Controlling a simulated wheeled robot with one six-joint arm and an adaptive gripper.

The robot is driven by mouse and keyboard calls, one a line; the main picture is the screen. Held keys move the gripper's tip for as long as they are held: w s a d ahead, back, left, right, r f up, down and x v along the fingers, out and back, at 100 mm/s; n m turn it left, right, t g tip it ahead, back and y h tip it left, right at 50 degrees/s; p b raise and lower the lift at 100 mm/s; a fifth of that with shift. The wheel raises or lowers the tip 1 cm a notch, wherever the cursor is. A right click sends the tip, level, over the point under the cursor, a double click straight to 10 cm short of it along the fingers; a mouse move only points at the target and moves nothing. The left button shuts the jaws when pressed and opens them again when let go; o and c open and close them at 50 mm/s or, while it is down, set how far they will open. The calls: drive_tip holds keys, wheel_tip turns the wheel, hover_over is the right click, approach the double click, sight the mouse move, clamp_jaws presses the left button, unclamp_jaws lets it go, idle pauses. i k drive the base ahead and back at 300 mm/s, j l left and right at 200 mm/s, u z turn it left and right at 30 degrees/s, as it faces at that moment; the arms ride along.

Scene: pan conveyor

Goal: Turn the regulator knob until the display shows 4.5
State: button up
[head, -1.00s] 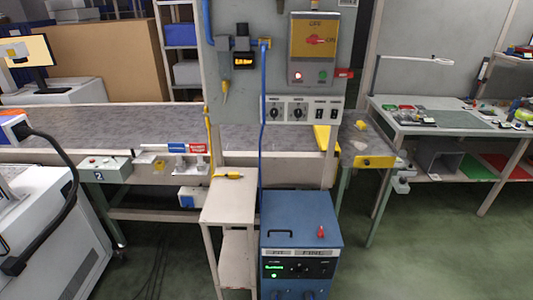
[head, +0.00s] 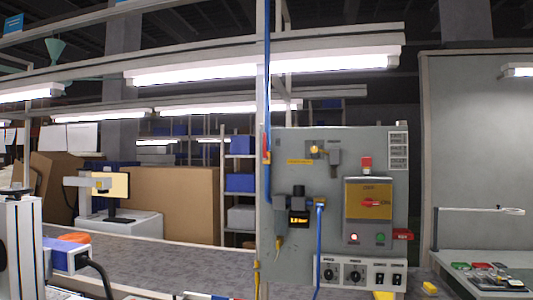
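The regulator (head: 298,206) is a small dark unit on the grey upright panel, in the right half of the head view. Its lit orange display (head: 298,221) is on its front; the digits are too small and blurred to read surely. The regulator knob (head: 298,190) appears to be the dark cap on top of the unit. A blue hose (head: 319,235) runs down beside the regulator. My gripper is not in view, and nothing touches the regulator.
Below are black selector knobs (head: 355,274). A vertical post (head: 264,100) stands at the panel's left edge. The conveyor (head: 190,262) runs behind; a blue-and-white machine (head: 68,257) stands left.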

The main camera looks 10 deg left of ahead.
sight(299, 191)
drive_tip(key=i+j, duration=0.6)
drive_tip(key=j, duration=0.15)
drive_tip(key=i+j, duration=0.65)
drive_tip(key=j+z, duration=0.05)
